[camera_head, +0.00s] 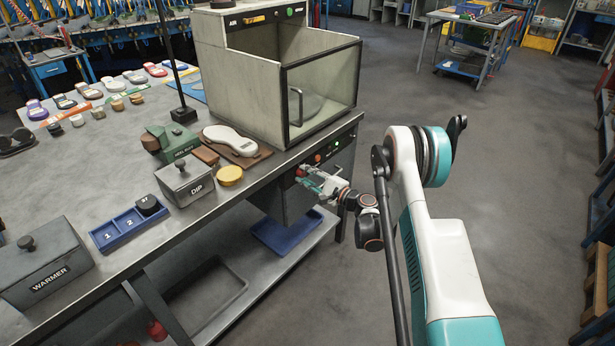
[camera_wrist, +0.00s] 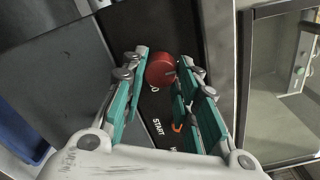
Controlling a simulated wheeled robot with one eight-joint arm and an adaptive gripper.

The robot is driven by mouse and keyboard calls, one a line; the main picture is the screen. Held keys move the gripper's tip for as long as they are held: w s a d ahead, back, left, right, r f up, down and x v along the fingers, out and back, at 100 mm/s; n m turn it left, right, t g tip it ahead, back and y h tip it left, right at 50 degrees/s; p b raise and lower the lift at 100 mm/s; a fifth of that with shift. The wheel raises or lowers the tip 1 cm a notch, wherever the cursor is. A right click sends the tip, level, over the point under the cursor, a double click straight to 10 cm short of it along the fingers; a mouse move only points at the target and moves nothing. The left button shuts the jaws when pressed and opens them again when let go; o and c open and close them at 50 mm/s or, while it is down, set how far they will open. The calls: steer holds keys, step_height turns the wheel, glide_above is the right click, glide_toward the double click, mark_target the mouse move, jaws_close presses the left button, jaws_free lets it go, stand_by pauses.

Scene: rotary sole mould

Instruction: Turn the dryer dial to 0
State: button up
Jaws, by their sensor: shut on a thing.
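A round red dial (camera_wrist: 160,68) sits on a dark panel (camera_wrist: 140,25) in the wrist view. My gripper (camera_wrist: 163,66) has its green-sided fingers on either side of the dial and is shut on it. A "0" mark shows just below the dial, and the word START is printed further down. In the head view, my gripper (camera_head: 305,177) reaches the front of the bench below the glass-fronted cabinet (camera_head: 322,95). The dial is mostly hidden by the fingers there, and I cannot read its exact setting.
The metal bench (camera_head: 100,180) holds a warmer box (camera_head: 45,270), a dip box (camera_head: 186,184) and a blue numbered tray (camera_head: 118,232). A blue bin (camera_head: 285,238) is on the lower shelf.

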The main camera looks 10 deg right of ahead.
steer(key=shift+f, duration=0.1)
steer(key=o, duration=1.1)
steer(key=shift+v, duration=3.75)
